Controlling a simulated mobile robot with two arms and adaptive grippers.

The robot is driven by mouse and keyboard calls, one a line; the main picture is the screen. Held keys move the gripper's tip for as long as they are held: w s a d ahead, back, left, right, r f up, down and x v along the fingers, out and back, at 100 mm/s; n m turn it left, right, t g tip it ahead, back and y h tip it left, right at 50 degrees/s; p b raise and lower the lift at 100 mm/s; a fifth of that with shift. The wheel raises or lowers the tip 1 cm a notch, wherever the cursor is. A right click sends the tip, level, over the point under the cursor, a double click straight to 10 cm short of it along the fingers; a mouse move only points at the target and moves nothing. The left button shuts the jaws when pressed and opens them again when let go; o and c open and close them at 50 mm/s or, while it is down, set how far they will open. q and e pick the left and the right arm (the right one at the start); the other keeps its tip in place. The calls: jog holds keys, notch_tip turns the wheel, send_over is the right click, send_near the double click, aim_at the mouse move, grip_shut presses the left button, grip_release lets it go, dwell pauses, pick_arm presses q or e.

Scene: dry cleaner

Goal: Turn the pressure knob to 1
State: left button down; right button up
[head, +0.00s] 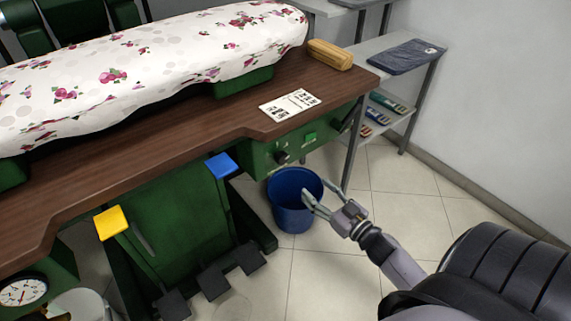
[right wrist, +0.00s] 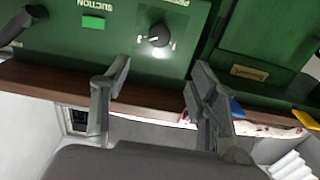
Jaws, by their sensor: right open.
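The pressure knob (head: 282,157) is a small dark knob on the green control panel (head: 257,159) below the brown table edge. In the right wrist view, upside down, the knob (right wrist: 158,35) is round and black with a light mark, beside partly cut-off lettering. Its setting is too small to read. My right gripper (head: 316,189) is open and empty, to the lower right of the knob in the head view. In the right wrist view the knob lies beyond the gap between the two fingers (right wrist: 160,68), apart from them. My left gripper is not in view.
A green SUCTION button (right wrist: 93,22) and a dark handle (head: 350,116) are on the same panel. A blue bin (head: 290,218) stands on the floor below. A metal shelf (head: 362,55) stands at the right. The tiled floor around my right arm is clear.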

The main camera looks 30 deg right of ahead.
aim_at(284, 161)
jog(key=w, duration=0.4)
jog(key=w+b, duration=0.1)
jog(key=w, duration=0.4)
jog(key=w+a, duration=0.1)
jog(key=w, duration=0.3)
jog(key=shift+w+f+b, duration=0.1)
jog(key=shift+w+b, duration=0.1)
jog(key=shift+b, duration=0.2)
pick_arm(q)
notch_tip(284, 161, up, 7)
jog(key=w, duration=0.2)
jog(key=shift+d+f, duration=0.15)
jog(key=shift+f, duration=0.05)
pick_arm(e)
jog(key=shift+w, duration=0.55)
jog(key=shift+c, duration=0.3)
jog(key=c, duration=1.1)
